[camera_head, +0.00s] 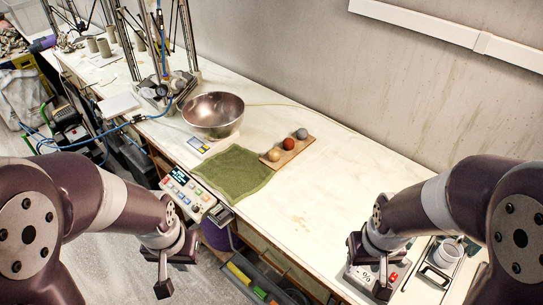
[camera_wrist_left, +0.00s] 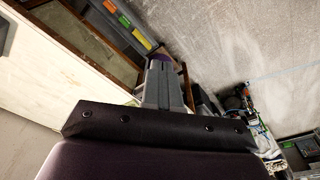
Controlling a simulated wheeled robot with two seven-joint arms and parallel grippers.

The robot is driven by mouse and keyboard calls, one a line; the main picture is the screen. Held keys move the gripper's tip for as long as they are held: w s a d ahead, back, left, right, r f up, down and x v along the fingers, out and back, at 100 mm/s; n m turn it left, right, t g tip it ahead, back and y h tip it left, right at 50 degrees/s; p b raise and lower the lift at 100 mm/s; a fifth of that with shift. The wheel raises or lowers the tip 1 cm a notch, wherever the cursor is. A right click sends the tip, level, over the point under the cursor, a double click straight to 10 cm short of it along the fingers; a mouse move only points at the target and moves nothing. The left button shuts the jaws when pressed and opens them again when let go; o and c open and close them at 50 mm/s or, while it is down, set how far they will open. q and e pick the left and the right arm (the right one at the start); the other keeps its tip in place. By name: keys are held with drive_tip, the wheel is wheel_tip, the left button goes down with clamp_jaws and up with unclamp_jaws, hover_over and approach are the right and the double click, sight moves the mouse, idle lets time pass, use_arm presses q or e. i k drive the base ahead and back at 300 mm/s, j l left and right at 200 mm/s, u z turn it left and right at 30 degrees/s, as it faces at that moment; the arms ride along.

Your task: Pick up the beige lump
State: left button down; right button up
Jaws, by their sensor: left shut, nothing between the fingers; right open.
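The beige lump (camera_head: 274,155) is a small round ball on a wooden board (camera_head: 296,150) on the long white table. It sits at the board's near left end, beside a reddish-brown lump (camera_head: 288,143) and a grey lump (camera_head: 302,133). My left gripper (camera_head: 164,284) hangs low at the left, in front of the table and well away from the lumps. Its fingers (camera_wrist_left: 163,84) are together and empty in the left wrist view. My right gripper (camera_head: 371,270) is open at the lower right, over the table's near part, apart from the lumps.
A green cloth (camera_head: 232,175) lies just left of the board, with a metal bowl (camera_head: 213,113) behind it. A control panel (camera_head: 188,194) sits at the table's front edge. A white device (camera_head: 361,278) is under my right gripper. The table right of the board is clear.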

sight(274, 154)
drive_tip(key=j+z, duration=0.1)
drive_tip(key=z, duration=0.4)
drive_tip(key=i+j+z, duration=0.1)
drive_tip(key=z, duration=0.4)
drive_tip(key=j+z, duration=0.1)
drive_tip(key=z, duration=0.4)
drive_tip(key=j+z, duration=0.25)
drive_tip(key=j, duration=0.2)
drive_tip(key=k+j+z, duration=0.25)
drive_tip(key=j, duration=0.2)
drive_tip(key=j+z, duration=0.2)
drive_tip(key=j, duration=0.25)
drive_tip(key=k+j+z, duration=0.25)
drive_tip(key=j, duration=0.55)
drive_tip(key=k, duration=0.05)
